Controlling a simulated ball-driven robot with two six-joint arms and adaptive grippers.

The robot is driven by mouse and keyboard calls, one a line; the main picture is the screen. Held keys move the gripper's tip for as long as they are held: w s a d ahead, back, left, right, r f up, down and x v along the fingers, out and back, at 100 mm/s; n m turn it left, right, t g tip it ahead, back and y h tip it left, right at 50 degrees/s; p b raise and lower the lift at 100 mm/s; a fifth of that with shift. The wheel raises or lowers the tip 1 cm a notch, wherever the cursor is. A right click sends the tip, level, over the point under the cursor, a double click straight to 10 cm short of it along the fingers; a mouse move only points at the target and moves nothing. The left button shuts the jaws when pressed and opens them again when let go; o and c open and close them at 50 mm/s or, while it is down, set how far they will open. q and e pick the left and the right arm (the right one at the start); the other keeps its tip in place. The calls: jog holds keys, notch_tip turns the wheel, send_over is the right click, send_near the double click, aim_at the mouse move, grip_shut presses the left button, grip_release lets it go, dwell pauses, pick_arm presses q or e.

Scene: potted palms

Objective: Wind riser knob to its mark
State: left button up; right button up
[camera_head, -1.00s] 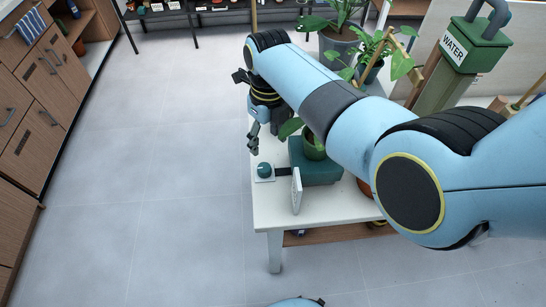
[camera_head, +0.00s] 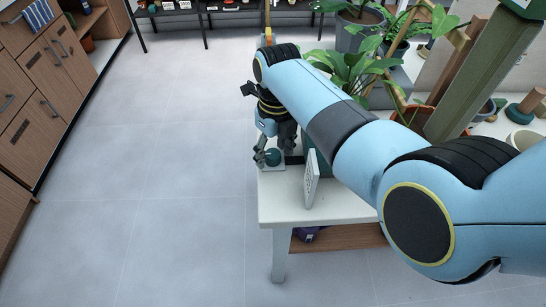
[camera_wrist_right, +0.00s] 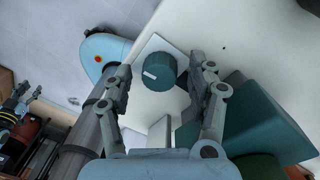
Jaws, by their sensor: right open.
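The riser knob is a round teal dial (camera_wrist_right: 157,71) with a white pointer line, on a white square plate (camera_wrist_right: 150,45) near the table edge. In the head view the knob (camera_head: 273,157) is partly hidden by my right gripper (camera_head: 267,160). My right gripper also shows in the wrist view (camera_wrist_right: 163,85), open, with one finger on each side of the knob. I cannot tell whether the fingers touch it. I cannot make out the mark. My left gripper is not in view.
A white card (camera_head: 312,180) stands upright near the knob. A green block (camera_wrist_right: 262,125) is beside the right finger. Potted plants (camera_head: 350,68) and a green post (camera_head: 480,80) stand further right. The floor left of the white table (camera_head: 285,205) is clear.

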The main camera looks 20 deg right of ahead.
jog(key=shift+c, duration=0.2)
jog(key=c, duration=1.1)
